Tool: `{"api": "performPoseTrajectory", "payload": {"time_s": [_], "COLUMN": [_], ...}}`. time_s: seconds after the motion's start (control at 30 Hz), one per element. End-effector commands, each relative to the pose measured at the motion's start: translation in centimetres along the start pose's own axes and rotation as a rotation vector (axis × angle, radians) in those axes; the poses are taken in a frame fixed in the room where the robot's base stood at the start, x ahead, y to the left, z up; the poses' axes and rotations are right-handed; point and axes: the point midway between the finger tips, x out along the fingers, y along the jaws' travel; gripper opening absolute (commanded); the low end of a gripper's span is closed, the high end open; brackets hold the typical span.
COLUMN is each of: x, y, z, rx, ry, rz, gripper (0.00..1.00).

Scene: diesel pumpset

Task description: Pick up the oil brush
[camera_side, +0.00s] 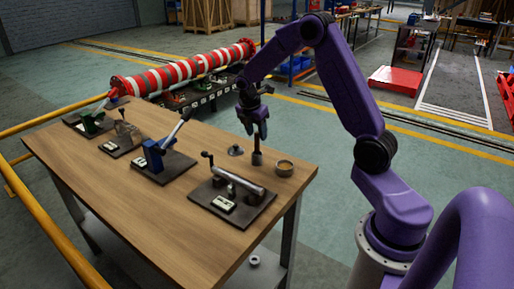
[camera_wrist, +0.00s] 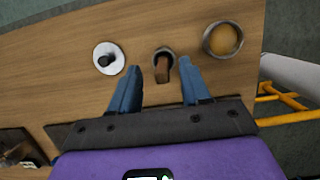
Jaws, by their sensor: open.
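The oil brush appears to be the upright piece with a brown handle (camera_wrist: 162,70) in a dark round holder or base in the wrist view. In the side view it stands near the table's right end (camera_side: 257,158), its upper part close to the fingers. My gripper (camera_side: 256,134) points down over it. In the wrist view my blue fingers (camera_wrist: 160,76) are apart, one on each side of the handle, with gaps visible on both sides. I cannot tell how far the fingertips reach down along it.
A round tin with amber contents (camera_side: 284,168) stands just right of the brush. A metal disc with a dark knob (camera_side: 235,150) lies left of it. A dark plate with a lever fixture (camera_side: 232,196) is nearer the front. More fixtures stand along the wooden table (camera_side: 130,185).

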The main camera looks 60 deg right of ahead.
Motion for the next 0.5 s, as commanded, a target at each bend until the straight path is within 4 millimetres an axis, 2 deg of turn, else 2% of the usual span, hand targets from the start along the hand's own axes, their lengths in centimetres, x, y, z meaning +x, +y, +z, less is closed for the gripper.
{"api": "performPoseTrajectory", "payload": {"time_s": [0.17,0.5], "x": [1.0,5.2], "y": [-0.1,-0.2], "z": [-0.2,-0.8], "rx": [-0.001,0.001], "ry": [0.0,0.0], "rz": [-0.001,-0.001], "gripper": [0.47,0.47]}}
